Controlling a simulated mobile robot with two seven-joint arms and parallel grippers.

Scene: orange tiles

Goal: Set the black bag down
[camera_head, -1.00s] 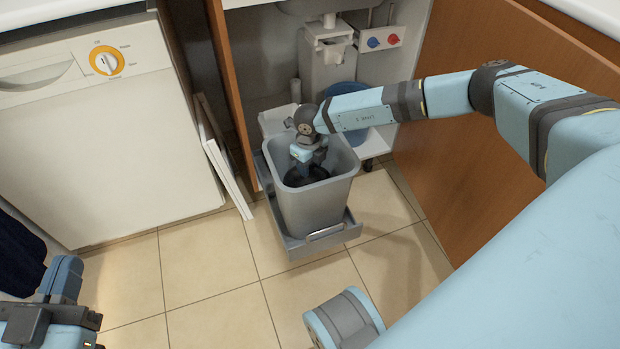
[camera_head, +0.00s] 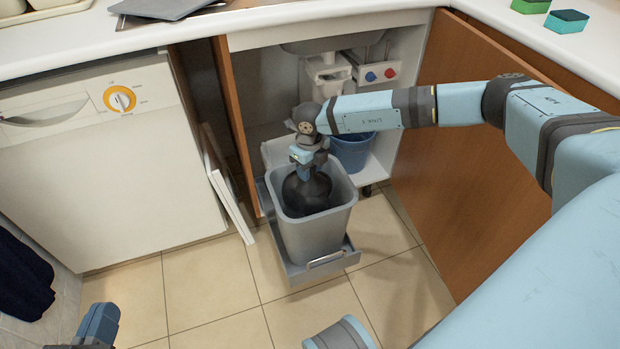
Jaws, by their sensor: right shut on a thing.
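The black bag (camera_head: 307,194) is inside the grey bin (camera_head: 312,236), its rounded top showing below the rim. My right gripper (camera_head: 307,172) points down over the bin and is shut on the top of the bag. The bag's lower part is hidden by the bin's front wall, so I cannot tell whether it touches the bottom. My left gripper (camera_head: 98,325) is at the lower left, cut off by the frame edge, and its fingers cannot be made out clearly.
The bin stands on a pulled-out grey tray (camera_head: 330,262) before the open sink cabinet. A blue bucket (camera_head: 352,152) is behind it. A white appliance (camera_head: 110,150) is at left, the open wooden door (camera_head: 470,150) at right. Tiled floor (camera_head: 215,285) in front is clear.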

